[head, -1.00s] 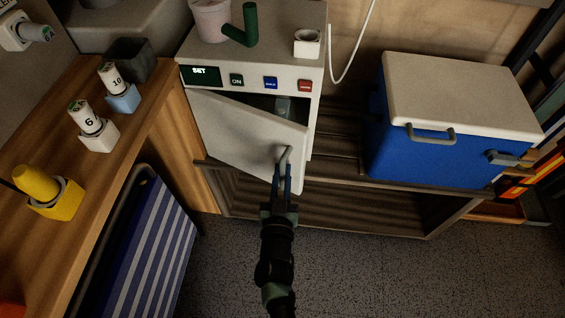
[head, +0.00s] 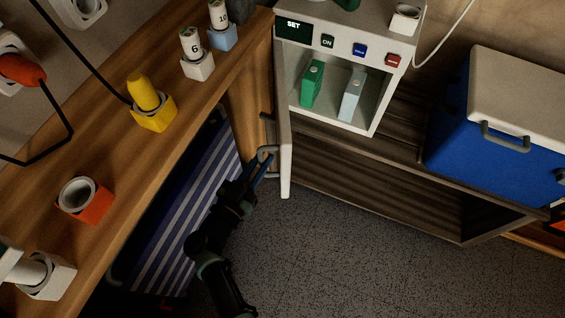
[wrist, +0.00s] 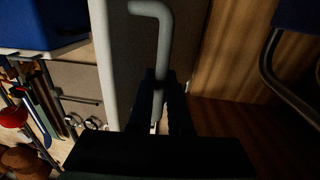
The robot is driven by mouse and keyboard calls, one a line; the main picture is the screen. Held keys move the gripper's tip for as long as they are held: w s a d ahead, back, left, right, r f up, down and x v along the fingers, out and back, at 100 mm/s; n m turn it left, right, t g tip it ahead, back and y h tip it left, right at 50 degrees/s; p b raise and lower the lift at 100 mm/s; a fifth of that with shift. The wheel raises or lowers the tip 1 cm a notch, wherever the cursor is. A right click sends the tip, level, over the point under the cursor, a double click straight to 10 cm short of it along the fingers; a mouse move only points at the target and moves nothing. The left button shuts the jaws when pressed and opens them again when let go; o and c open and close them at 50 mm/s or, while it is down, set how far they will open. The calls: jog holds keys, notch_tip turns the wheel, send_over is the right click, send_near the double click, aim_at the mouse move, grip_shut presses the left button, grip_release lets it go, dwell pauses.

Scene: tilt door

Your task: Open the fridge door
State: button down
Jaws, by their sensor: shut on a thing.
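The small white fridge (head: 340,124) stands on a dark wooden shelf, its inside exposed. Its white door (head: 285,155) is swung wide to the left and shows nearly edge-on in the head view. A grey bar handle (head: 267,152) is on the door's outer face. My gripper (head: 262,166) is shut on this handle. In the wrist view the handle (wrist: 161,40) runs down between my gripper's dark fingers (wrist: 160,95), beside the door's edge (wrist: 110,60). A green carton (head: 312,84) and a pale carton (head: 352,94) stand inside the fridge.
A wooden counter (head: 105,130) with coloured sockets lies left of the door. A blue-and-white striped chair (head: 195,190) stands under it, close to my arm. A blue cooler (head: 490,130) is at right. The speckled floor (head: 340,260) in front is clear.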

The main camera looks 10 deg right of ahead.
jog(key=w+a+m+g+h+b, duration=0.2)
jog(key=a+h+b, duration=0.1)
jog(key=a+b, duration=0.2)
jog(key=shift+w+a+m+g, duration=0.3)
jog(key=shift+a+m+g, duration=0.05)
jog(key=shift+m+g, duration=0.05)
jog(key=shift+r, duration=0.15)
jog(key=c, duration=1)
grip_release()
jog(key=shift+o, duration=0.8)
